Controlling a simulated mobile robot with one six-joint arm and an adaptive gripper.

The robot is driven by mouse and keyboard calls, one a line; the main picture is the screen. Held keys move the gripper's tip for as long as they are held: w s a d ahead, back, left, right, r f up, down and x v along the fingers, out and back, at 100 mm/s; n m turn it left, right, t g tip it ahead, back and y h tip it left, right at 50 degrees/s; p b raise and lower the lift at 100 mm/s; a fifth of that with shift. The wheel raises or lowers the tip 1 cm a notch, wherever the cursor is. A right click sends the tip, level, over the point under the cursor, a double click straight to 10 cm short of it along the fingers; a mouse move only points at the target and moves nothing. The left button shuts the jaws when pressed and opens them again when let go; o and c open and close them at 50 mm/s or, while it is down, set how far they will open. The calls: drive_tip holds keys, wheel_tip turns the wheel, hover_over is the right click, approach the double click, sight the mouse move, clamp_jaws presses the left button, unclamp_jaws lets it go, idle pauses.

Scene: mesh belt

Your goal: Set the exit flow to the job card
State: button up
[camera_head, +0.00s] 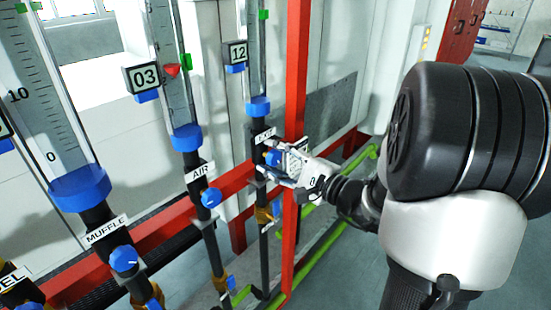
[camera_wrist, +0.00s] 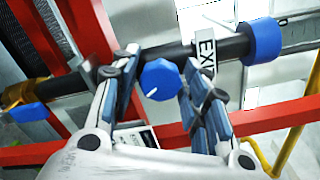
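The blue exit flow knob (camera_wrist: 160,78) has a white pointer line and sits on a dark pipe beside the EXIT label (camera_wrist: 207,50). The EXIT label also shows, partly, in the head view (camera_head: 264,136). My gripper (camera_head: 275,168) is at this knob, with one finger on each side of it in the wrist view (camera_wrist: 162,85). The fingers are spread and close to the knob; contact is not clear. The exit display (camera_head: 236,52) reads 12. A green marker (camera_head: 264,14) is high on the exit tube. No readable job card shows.
To the left stand the AIR tube, its knob (camera_head: 211,198) and display 03 (camera_head: 143,76), then the MUFFLE tube and knob (camera_head: 124,258). A red upright post (camera_head: 296,80) stands right beside my gripper. Green pipes (camera_head: 325,240) run low behind it.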

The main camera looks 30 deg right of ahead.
drive_tip(key=shift+o, duration=1)
drive_tip(key=v, duration=1.2)
